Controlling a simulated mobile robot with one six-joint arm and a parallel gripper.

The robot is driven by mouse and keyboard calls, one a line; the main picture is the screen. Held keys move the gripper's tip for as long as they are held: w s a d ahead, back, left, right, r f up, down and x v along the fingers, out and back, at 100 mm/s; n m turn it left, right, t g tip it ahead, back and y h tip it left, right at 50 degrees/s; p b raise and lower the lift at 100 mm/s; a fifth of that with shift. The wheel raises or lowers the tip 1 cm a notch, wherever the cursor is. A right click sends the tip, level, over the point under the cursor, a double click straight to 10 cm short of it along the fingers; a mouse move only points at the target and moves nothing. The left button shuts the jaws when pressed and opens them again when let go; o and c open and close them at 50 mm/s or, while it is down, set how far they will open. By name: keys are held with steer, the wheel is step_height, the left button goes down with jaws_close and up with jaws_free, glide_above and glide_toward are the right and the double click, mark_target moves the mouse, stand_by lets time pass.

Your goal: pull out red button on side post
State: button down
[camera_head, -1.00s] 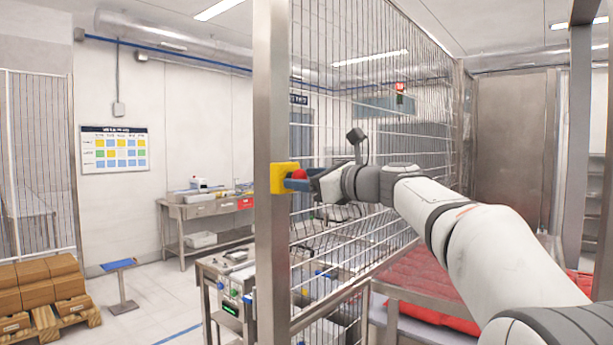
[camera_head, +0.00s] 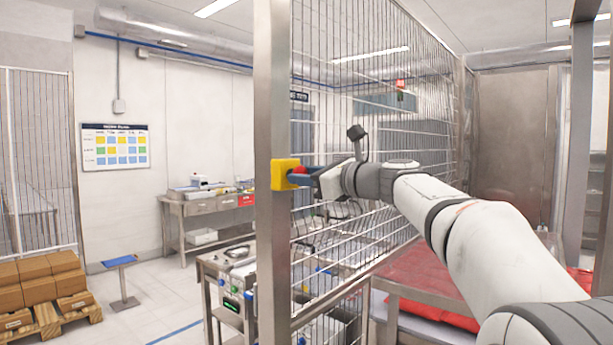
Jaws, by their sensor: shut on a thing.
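The side post (camera_head: 271,250) is a tall metal upright left of centre. A yellow button box (camera_head: 284,174) is fixed on it. The red button (camera_head: 299,170) shows as a small red patch at the right side of the box, mostly hidden by my gripper. My gripper (camera_head: 300,177) reaches in from the right, with its blue-grey fingers at the button. It is shut on the red button. How far the button stands out from the box cannot be told.
A wire mesh fence (camera_head: 375,130) runs back from the post, close behind my gripper. A steel table with red sheets (camera_head: 425,275) stands below my arm. A metal cart (camera_head: 225,275) stands behind the post.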

steer(key=shift+s+d, duration=0.35)
steer(key=shift+d, duration=0.1)
steer(key=c, duration=1.3)
jaws_free()
steer(key=shift+o, duration=1.4)
steer(key=shift+d, duration=0.1)
steer(key=shift+o, duration=0.6)
steer(key=b+v, duration=0.2)
steer(key=v, duration=0.5)
steer(key=shift+s+d, duration=0.25)
steer(key=shift+f, duration=0.1)
